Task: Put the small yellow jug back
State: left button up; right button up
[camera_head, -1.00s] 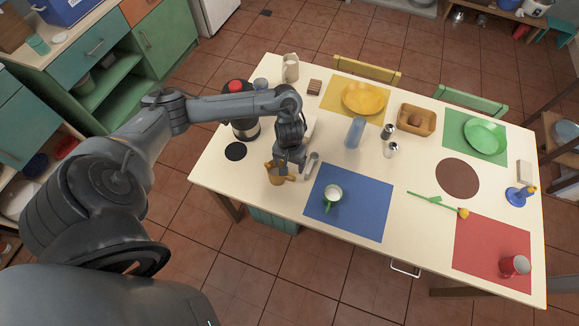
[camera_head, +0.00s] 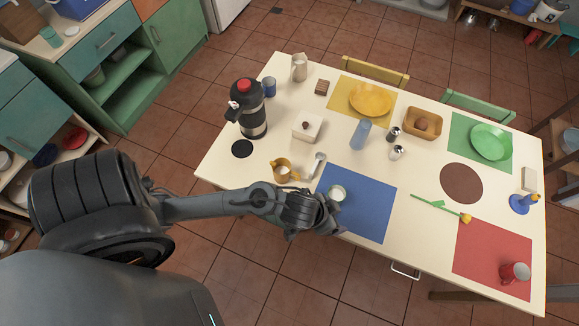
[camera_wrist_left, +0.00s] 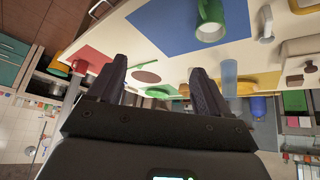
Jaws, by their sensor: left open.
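The small yellow jug (camera_head: 282,172) stands upright on the cream table, near its front edge and left of the blue mat. No gripper touches it. Part of an orange-yellow thing that looks like the jug (camera_wrist_left: 302,5) shows at the top edge of the left wrist view. My left gripper (camera_head: 328,216) is at the front edge of the blue mat, right of the jug and by the green cup (camera_head: 337,192). In the left wrist view its two fingers (camera_wrist_left: 158,88) are apart with nothing held between them. My right gripper is not in view.
A black round mat (camera_head: 242,149) lies bare at the left, in front of the flask (camera_head: 252,115). The blue mat (camera_head: 365,210) holds the green cup.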

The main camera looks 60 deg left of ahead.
pick_arm(q)
jog(key=s+a+r+g+y, duration=0.1)
jog(key=s+a+g, duration=0.1)
jog(key=s+a, duration=0.4)
jog(key=s, duration=0.4)
jog(key=shift+a+r+g, duration=0.15)
jog(key=shift+r+g, duration=0.25)
